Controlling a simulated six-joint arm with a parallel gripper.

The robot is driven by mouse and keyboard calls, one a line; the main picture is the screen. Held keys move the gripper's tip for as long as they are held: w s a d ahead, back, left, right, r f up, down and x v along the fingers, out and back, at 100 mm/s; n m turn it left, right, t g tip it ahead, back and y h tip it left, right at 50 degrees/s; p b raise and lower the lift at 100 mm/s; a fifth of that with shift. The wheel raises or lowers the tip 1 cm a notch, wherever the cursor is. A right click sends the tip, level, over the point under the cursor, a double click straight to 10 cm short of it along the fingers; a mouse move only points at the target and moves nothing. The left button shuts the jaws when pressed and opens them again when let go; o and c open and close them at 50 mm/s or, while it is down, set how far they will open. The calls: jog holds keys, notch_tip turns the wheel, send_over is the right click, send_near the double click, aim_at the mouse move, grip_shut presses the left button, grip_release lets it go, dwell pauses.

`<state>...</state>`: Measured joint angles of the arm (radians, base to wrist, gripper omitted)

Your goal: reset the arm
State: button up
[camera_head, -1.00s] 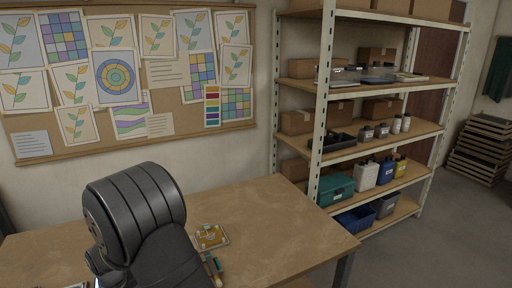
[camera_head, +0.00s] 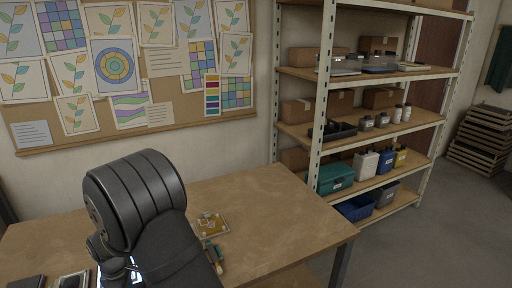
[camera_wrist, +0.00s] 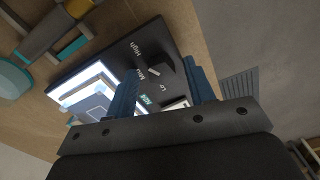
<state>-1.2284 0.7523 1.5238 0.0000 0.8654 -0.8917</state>
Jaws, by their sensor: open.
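My gripper (camera_wrist: 162,88) shows in the wrist view with its two blue fingers apart. The jaws are open and I see nothing held between them. Beyond the fingers is a black control panel (camera_wrist: 140,60) marked High, Mid and Lo, with a dark knob (camera_wrist: 160,72). A glowing white light panel (camera_wrist: 88,92) adjoins it. I cannot tell whether the fingers touch the panel. In the head view my dark arm covers the left middle of the wooden table (camera_head: 270,205), and my gripper is hidden there.
A small tray with amber pieces (camera_head: 209,225) lies right of my arm, with tools (camera_head: 214,256) in front. A framed item (camera_head: 73,281) lies at the front left. A loaded shelf (camera_head: 318,150) stands behind right. The table's right part is clear.

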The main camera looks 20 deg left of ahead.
jog(key=n, duration=0.4)
jog(key=shift+n, duration=2.3)
